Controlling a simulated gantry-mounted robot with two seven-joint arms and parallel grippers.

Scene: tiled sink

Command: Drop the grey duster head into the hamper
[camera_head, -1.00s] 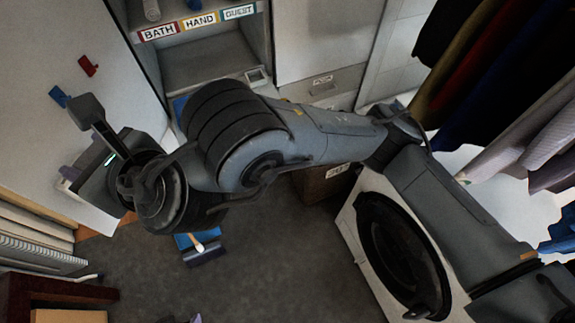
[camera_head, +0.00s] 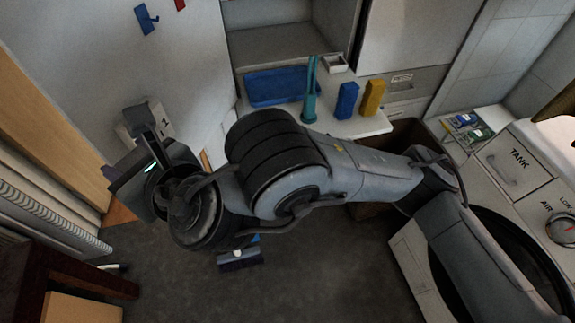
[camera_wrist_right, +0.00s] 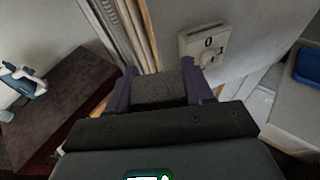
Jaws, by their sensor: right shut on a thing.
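My right gripper (camera_wrist_right: 163,92) is shut on a grey block, which looks like the grey duster head (camera_wrist_right: 160,86), held between its two dark purple fingers in the right wrist view. In the head view my right arm reaches across from the right, and the gripper (camera_head: 110,174) is at the left, in front of the pale wall panel. My left gripper is not in view.
A dark wooden table (camera_wrist_right: 65,100) stands left.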

